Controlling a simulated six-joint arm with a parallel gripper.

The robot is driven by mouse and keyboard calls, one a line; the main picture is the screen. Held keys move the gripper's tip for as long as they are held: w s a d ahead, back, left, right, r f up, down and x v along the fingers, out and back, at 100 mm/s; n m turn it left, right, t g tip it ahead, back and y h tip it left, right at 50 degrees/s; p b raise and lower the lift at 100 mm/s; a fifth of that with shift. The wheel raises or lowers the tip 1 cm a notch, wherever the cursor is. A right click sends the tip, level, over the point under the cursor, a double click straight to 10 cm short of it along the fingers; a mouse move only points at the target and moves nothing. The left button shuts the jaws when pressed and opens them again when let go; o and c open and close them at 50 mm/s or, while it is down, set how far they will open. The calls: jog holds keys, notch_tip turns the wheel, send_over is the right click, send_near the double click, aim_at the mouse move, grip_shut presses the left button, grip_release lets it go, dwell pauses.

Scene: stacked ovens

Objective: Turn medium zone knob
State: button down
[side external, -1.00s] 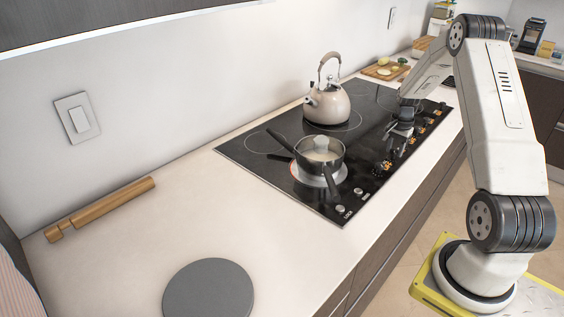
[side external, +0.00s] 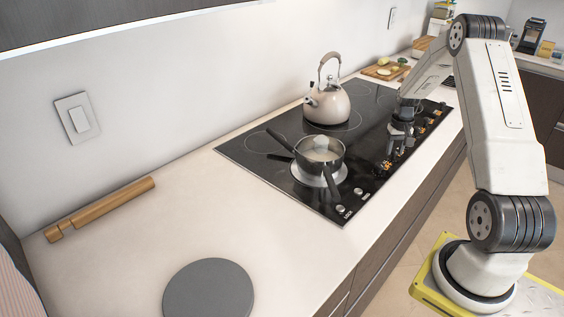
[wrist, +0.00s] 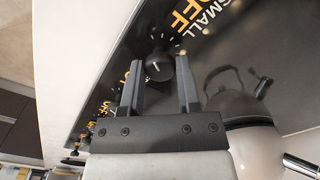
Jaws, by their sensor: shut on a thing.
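In the wrist view a round black knob (wrist: 157,69) with a pale pointer line sits between the two fingertips of my gripper (wrist: 159,61). My gripper is shut on this knob. Orange "OFF" and white "SMALL" print shows near it; I cannot tell from this print which zone the knob serves. In the side view my gripper (side external: 394,137) is at the row of knobs along the front edge of the black cooktop (side external: 262,157). My gripper partly hides the row there. Other knobs of the row (side external: 386,165) show beside it.
A lidded pot (side external: 319,151) stands on the near burner, its dark handles sticking out over the cooktop. A cream kettle (side external: 327,104) stands farther back. The near counter (side external: 130,240) is mostly clear.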

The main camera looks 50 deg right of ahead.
aim_at(395, 150)
dwell(0.3)
jog(key=shift+c, duration=1.6)
grip_release()
jog(key=shift+r, duration=3.95)
jog(key=shift+f, duration=0.15)
jog(key=shift+f, duration=3.8)
